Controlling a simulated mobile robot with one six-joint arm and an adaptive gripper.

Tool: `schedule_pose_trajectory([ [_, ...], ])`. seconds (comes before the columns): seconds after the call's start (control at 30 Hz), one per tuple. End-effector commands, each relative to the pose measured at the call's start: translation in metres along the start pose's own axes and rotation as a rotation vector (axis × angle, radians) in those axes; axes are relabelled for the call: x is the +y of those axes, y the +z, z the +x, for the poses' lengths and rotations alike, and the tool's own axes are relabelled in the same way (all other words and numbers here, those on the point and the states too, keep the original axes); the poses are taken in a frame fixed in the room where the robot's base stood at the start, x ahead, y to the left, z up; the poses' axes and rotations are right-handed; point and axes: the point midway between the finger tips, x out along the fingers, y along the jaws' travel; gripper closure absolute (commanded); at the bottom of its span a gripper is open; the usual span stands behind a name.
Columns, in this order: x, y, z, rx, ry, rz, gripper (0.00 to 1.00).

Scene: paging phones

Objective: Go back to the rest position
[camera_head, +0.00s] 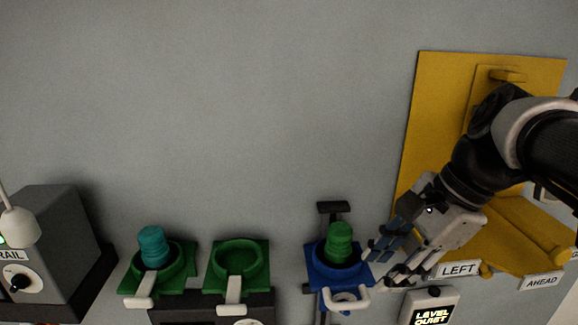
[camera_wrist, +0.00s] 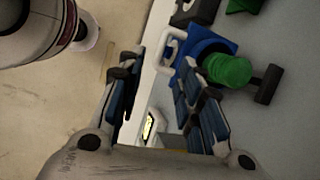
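My gripper (camera_head: 384,265) is at the lower right in the head view, just right of the blue holder (camera_head: 318,276). In the wrist view its two fingers stand apart with nothing between them, so my gripper (camera_wrist: 160,75) is open and empty. A green ribbed handset-like cylinder (camera_head: 340,238) stands in the blue holder, which has a white loop handle (camera_head: 350,300) at its front. In the wrist view the green cylinder (camera_wrist: 227,70) and blue holder (camera_wrist: 208,43) are beyond the right finger, which partly overlaps them. Contact cannot be told.
Left are two green holders: one with a teal cylinder (camera_head: 153,246), one empty (camera_head: 238,262). A grey box (camera_head: 58,235) stands far left. A yellow panel (camera_head: 430,110) is behind my arm. The upper wall is clear.

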Motion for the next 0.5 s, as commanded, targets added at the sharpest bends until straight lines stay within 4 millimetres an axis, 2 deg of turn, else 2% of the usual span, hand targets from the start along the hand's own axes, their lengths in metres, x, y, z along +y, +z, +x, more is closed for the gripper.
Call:
schedule_pose_trajectory([
  [0.03,0.010,0.009,0.005,0.031,-0.001,-0.093,0.67],
  [0.2,0.054,0.027,0.030,0.201,0.007,-0.588,0.67],
  [0.5,0.107,0.030,0.065,0.436,0.056,-1.316,0.67],
])
